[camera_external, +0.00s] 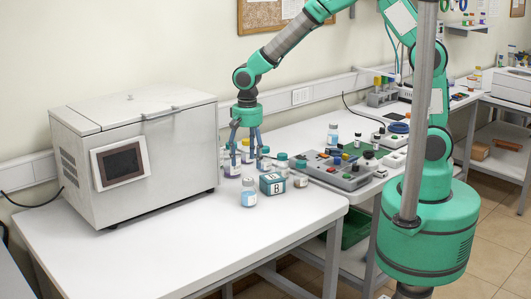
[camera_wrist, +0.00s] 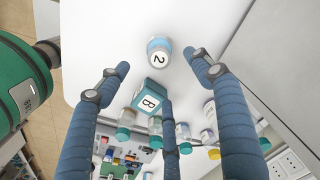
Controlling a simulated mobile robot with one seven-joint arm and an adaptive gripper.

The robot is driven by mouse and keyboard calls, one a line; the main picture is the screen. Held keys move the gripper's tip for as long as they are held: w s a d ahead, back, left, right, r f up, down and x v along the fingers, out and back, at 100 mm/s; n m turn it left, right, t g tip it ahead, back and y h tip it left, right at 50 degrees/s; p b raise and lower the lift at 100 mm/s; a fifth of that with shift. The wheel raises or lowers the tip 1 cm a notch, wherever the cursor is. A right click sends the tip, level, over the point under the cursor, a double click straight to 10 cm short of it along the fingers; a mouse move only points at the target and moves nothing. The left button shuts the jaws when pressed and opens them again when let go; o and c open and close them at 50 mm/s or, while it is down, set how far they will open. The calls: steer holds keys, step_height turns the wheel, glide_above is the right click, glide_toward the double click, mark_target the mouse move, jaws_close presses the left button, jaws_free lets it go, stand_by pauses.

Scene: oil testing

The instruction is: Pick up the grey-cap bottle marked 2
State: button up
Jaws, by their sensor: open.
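The grey-cap bottle (camera_wrist: 158,56), with a black 2 on its cap, stands upright on the white table in the wrist view. In the external view it is the front bottle (camera_external: 249,194), left of the teal box marked B. My gripper (camera_external: 246,150) hangs pointing down behind it, above the row of bottles by the white machine. In the wrist view my gripper (camera_wrist: 160,75) has its blue fingers spread wide, with nothing between them held. The bottle shows beyond the fingertips, between the left and right fingers, and is not visibly touched.
The teal box marked B (camera_wrist: 148,94) stands close beside the bottle. Several other bottles (camera_wrist: 126,122) stand behind the box. A white machine (camera_external: 140,150) fills the table's left back. The front of the table (camera_external: 190,240) is clear.

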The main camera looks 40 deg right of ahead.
mark_target(248, 179)
steer(key=shift+a+f, duration=0.1)
steer(key=shift+f, duration=0.05)
steer(key=shift+f+b, duration=0.5)
steer(key=shift+f, duration=3.7)
steer(key=shift+s+a+f+b, duration=0.1)
steer(key=shift+f+b, duration=0.1)
steer(key=shift+f, duration=1.15)
steer(key=shift+s+f+b, duration=0.1)
steer(key=shift+f+b, duration=0.1)
steer(key=shift+f, duration=1.1)
steer(key=c, duration=1.4)
steer(key=shift+r, duration=0.1)
